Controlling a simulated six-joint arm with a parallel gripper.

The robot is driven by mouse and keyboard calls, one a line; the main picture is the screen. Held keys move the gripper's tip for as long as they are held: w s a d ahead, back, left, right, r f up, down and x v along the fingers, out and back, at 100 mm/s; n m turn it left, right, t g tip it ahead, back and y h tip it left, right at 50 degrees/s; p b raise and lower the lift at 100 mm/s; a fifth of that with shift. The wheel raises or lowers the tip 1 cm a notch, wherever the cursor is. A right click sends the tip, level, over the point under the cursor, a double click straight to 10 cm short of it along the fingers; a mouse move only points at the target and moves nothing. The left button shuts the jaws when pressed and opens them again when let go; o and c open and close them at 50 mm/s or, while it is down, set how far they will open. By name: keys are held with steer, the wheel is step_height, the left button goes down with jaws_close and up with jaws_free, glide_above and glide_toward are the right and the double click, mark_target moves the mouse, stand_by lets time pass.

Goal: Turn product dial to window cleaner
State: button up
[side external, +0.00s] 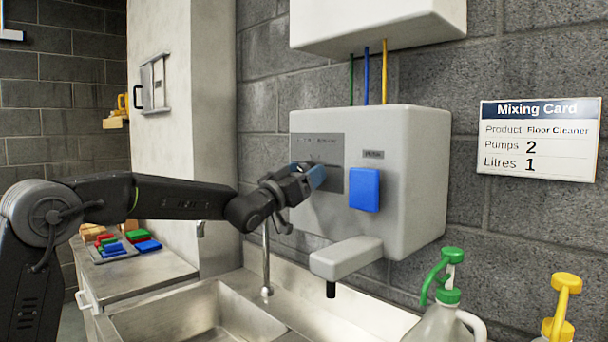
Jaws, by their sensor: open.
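The dispenser (415,175) is a light grey box on the block wall. A dark grey panel (332,148) with small unreadable lettering is on the left of its front. My gripper (312,180) is in front of this panel, with its open fingers close to it. The product dial is not clearly visible; my gripper covers the part of the panel where it may be. A blue piece shows at my fingertips, and I cannot tell whether it is part of the dial or of the gripper. A blue push plate (364,190) is right of the panel.
A spout (345,258) juts out below the dispenser, above a steel sink (205,318). A green-topped bottle (445,318) and a yellow pump (562,305) stand at the lower right. A mixing card (540,138) reads Floor Cleaner, Pumps 2, Litres 1. Coloured pads (125,245) lie on the left counter.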

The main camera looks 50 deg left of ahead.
steer(key=shift+c, duration=0.4)
steer(key=c, duration=0.8)
steer(key=shift+m+h, duration=0.4)
steer(key=shift+m, duration=0.2)
steer(key=m+h, duration=0.1)
steer(key=m, duration=0.1)
steer(key=m+h, duration=0.1)
steer(key=m, duration=0.2)
steer(key=shift+a+h, duration=0.1)
steer(key=shift+h, duration=0.2)
steer(key=m+g+h, duration=0.1)
steer(key=m, duration=0.2)
steer(key=m+g+h, duration=0.1)
steer(key=m, duration=0.2)
steer(key=shift+m+h, duration=0.3)
steer(key=shift+h, duration=0.1)
steer(key=m+g, duration=0.1)
steer(key=m, duration=0.1)
steer(key=m+g, duration=0.1)
steer(key=m, duration=0.2)
steer(key=shift+r+h, duration=0.1)
steer(key=shift+h, duration=0.3)
steer(key=m, duration=0.2)
steer(key=m+g, duration=0.1)
steer(key=m, duration=0.1)
steer(key=shift+a+g, duration=0.1)
steer(key=shift+g, duration=0.2)
steer(key=shift+m, duration=0.4)
